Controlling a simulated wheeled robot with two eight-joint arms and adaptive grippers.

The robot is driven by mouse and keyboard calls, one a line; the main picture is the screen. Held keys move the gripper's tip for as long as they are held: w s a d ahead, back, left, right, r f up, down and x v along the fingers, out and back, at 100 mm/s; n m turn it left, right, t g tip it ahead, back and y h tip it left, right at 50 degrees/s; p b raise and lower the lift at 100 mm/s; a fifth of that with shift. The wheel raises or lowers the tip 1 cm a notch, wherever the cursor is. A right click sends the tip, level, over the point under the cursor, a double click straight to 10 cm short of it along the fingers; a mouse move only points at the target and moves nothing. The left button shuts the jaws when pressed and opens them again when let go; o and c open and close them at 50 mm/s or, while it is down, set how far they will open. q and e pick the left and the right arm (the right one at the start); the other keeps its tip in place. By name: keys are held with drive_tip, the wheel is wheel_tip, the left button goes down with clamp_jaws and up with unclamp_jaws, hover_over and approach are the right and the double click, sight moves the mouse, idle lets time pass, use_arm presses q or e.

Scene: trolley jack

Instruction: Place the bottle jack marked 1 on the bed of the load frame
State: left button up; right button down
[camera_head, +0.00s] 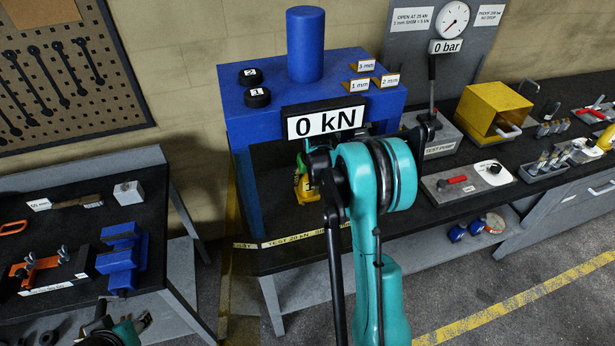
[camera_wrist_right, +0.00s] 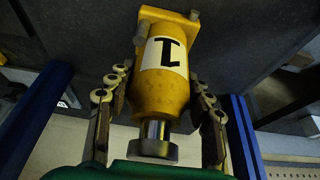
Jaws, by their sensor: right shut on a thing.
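The yellow bottle jack (camera_head: 307,187) with the white label 1 is inside the blue load frame (camera_head: 243,130), low between its posts. My right arm hides much of it in the head view. In the right wrist view the jack (camera_wrist_right: 165,92) lies between the two fingers of my right gripper (camera_wrist_right: 160,108), which is shut on it. The jack's square base is close to the dark bed (camera_head: 285,252); I cannot tell if they touch. My left gripper (camera_head: 125,330) is partly in view at the bottom left; its jaws are unclear.
The 0 kN display (camera_head: 325,122) hangs on the frame's top beam, above my right gripper. A test pump (camera_head: 440,140) and a yellow box (camera_head: 492,110) stand to the right. A side bench (camera_head: 80,230) with a blue vise (camera_head: 122,258) is on the left.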

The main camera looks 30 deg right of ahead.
drive_tip(key=shift+w, duration=0.1)
drive_tip(key=c, duration=1.1)
unclamp_jaws()
drive_tip(key=shift+f, duration=0.15)
drive_tip(key=o, duration=0.5)
drive_tip(key=shift+c, duration=0.2)
drive_tip(key=shift+s+r, duration=0.2)
drive_tip(key=shift+w, duration=0.1)
